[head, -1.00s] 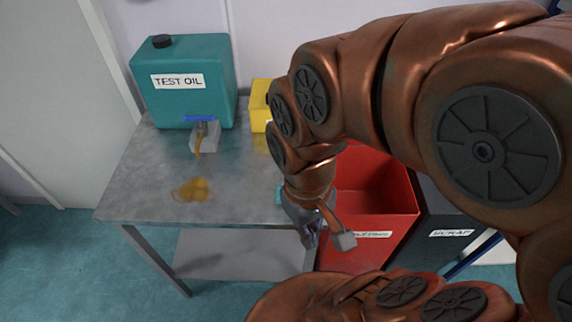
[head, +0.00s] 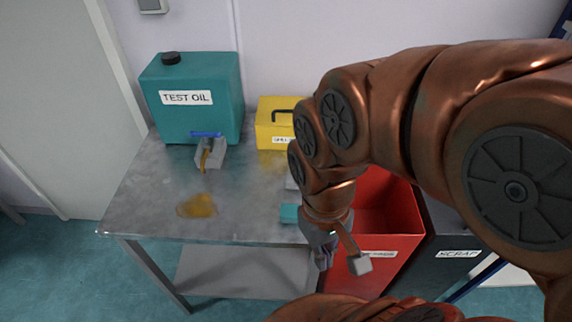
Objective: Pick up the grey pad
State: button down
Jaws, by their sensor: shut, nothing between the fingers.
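My gripper (head: 323,260) points down just past the table's front right edge, in front of the red bin, and is shut and empty. A small grey piece (head: 290,183) shows on the right part of the table, mostly hidden behind my wrist. It may be the grey pad, but too little of it shows to tell. A teal block (head: 289,213) lies in front of it near the table's edge, partly covered by my arm.
The metal table (head: 140,205) holds a teal TEST OIL container (head: 192,120) with a blue-handled tap, a brown oil puddle (head: 198,206) and a yellow case (head: 272,115). A red bin (head: 395,215) and a dark SCRAP bin (head: 445,280) stand to the right.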

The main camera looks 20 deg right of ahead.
aim_at(290, 182)
jog(key=k, duration=1)
jog(key=u, duration=1.45)
jog(key=i, duration=0.85)
jog(key=z, duration=0.45)
jog(key=i, duration=0.65)
jog(key=z, duration=1)
jog(key=i, duration=0.25)
jog(key=z, duration=0.25)
